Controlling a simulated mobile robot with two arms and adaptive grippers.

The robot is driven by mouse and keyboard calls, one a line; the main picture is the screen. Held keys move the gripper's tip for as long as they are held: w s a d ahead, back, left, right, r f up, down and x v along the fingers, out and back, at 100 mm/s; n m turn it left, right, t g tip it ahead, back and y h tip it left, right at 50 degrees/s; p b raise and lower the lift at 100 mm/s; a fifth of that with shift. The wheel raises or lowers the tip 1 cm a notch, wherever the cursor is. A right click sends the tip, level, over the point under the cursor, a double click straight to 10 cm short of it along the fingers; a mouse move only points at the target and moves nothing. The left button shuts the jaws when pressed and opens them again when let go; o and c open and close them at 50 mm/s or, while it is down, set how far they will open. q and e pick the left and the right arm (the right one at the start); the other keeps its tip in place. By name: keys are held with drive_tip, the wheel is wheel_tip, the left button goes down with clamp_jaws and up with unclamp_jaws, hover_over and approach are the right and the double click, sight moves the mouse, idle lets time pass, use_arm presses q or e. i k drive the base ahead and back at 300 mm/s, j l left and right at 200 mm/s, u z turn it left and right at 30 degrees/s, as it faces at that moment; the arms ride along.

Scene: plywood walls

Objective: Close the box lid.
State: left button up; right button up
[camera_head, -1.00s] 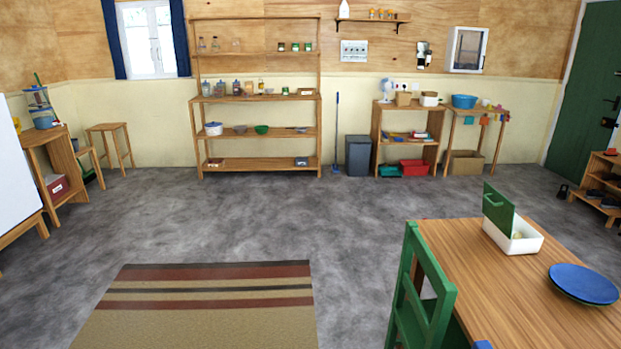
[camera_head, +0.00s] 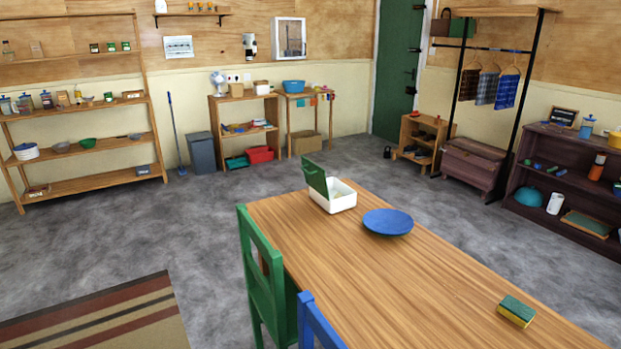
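A white box (camera_head: 341,201) stands on the far end of the wooden table (camera_head: 370,282). Its green lid (camera_head: 315,177) is open and stands up steeply at the box's left side. Something pale shows inside the box, too small to make out. Neither of my grippers shows in the head view.
A blue plate (camera_head: 388,222) lies near the box, and a green and yellow sponge (camera_head: 516,311) lies on the table's right part. A green chair (camera_head: 262,275) and a blue chair (camera_head: 316,325) stand along the table's left side. Grey floor (camera_head: 200,222) is open left of the table.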

sight(316, 176)
drive_tip(key=i+j+z, duration=0.1)
drive_tip(key=z, duration=0.35)
drive_tip(key=i+j+z, duration=0.1)
drive_tip(key=z, duration=0.4)
drive_tip(key=i+j+z, duration=0.3)
drive_tip(key=j, duration=0.45)
drive_tip(key=j+z, duration=0.3)
drive_tip(key=j, duration=0.45)
drive_tip(key=j+z, duration=0.3)
drive_tip(key=j, duration=0.55)
